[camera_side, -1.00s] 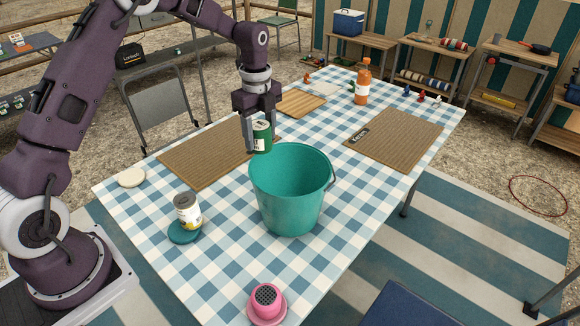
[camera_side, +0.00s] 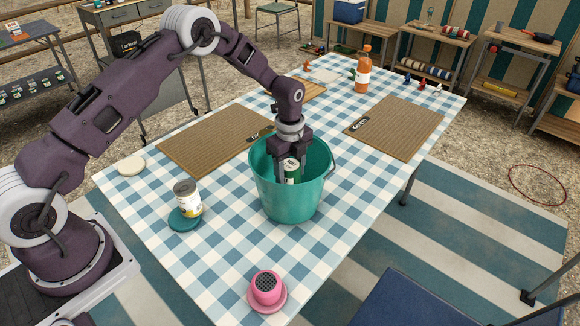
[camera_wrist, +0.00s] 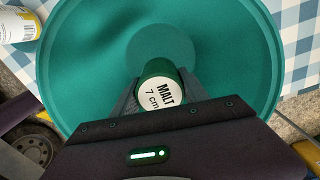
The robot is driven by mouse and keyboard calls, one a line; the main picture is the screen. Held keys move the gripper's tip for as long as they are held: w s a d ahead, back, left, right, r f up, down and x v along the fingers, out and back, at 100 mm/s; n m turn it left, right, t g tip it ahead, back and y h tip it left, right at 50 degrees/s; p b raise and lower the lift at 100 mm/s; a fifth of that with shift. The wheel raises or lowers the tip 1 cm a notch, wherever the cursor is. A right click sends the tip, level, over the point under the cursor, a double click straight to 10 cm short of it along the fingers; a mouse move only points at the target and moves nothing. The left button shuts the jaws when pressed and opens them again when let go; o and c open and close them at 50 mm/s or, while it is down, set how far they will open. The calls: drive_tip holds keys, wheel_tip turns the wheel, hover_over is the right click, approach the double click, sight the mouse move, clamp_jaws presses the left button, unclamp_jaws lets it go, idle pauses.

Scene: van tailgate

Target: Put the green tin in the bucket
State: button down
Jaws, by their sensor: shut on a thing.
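The green tin (camera_side: 291,171) is between the fingers of my gripper (camera_side: 287,174), which is shut on it. In the wrist view the tin (camera_wrist: 161,90) shows its pale lid end, marked "MALT 7 cm". The teal bucket (camera_side: 290,203) stands on the checked table, and its wall also fills much of the wrist view (camera_wrist: 85,75). The gripper's fingers and the tin are down inside the bucket's mouth. The tin's lower part is hidden in the side view, and I cannot tell whether it touches the bucket floor.
A pink shaker (camera_side: 267,288) is at the near edge. Brown mats (camera_side: 215,140) (camera_side: 395,127) and an orange bottle (camera_side: 362,70) lie farther back.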

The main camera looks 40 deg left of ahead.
wheel_tip(320, 180, down, 8)
drive_tip(key=shift+r, duration=0.25)
drive_tip(key=shift+f, duration=0.15)
drive_tip(key=c, duration=0.6)
unclamp_jaws()
